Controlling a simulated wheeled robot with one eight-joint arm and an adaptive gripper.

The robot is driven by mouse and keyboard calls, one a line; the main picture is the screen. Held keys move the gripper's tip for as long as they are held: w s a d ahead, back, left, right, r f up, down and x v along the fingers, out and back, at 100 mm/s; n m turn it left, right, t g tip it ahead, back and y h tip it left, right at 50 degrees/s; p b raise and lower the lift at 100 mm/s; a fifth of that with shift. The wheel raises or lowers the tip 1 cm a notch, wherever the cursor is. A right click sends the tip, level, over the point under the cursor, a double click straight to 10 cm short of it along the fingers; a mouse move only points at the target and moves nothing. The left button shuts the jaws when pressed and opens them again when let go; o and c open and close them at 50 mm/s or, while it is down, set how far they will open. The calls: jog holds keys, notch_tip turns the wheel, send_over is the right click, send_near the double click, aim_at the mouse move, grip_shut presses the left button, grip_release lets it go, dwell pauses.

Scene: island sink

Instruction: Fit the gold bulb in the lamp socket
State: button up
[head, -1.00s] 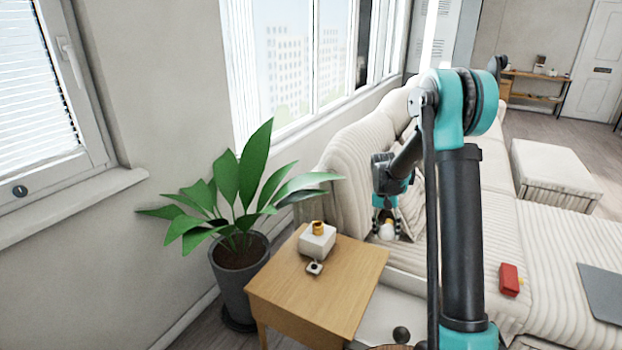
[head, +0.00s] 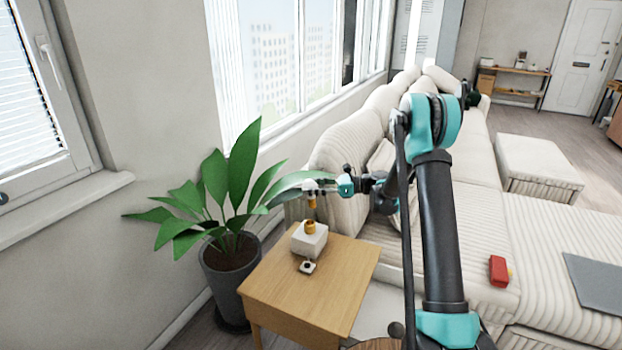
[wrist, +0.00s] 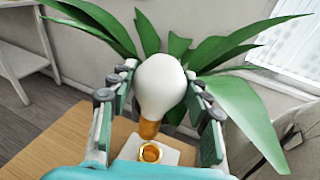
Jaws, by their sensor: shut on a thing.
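My gripper (wrist: 160,105) is shut on a bulb (wrist: 161,85) with a white glass and a gold base; the base points downward. The bulb also shows in the head view (head: 311,186), above the lamp socket. The lamp socket is a gold ring (head: 310,226) on a white block (head: 309,241) on the wooden side table (head: 330,284). In the wrist view the gold socket (wrist: 151,152) shows open just below the bulb's base. The bulb and socket are apart, with a gap between them in the head view.
A small switch piece (head: 307,266) lies in front of the white block. A potted plant (head: 232,252) stands left of the table, its leaves near my gripper. A sofa (head: 345,160) stands behind and right; a red object (head: 498,270) lies on it.

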jog(key=shift+w+a+r+t+y, duration=0.1)
jog(key=shift+w+r+t+y, duration=0.2)
jog(key=shift+r, duration=0.55)
jog(key=shift+w+a+r+t+y, duration=0.15)
jog(key=shift+w+r+y, duration=0.25)
jog(key=shift+r, duration=0.4)
jog(key=shift+d, duration=0.15)
jog(key=shift+f, duration=2.85)
jog(key=shift+f, duration=5)
jog(key=o, duration=1.3)
jog(key=shift+d, duration=0.15)
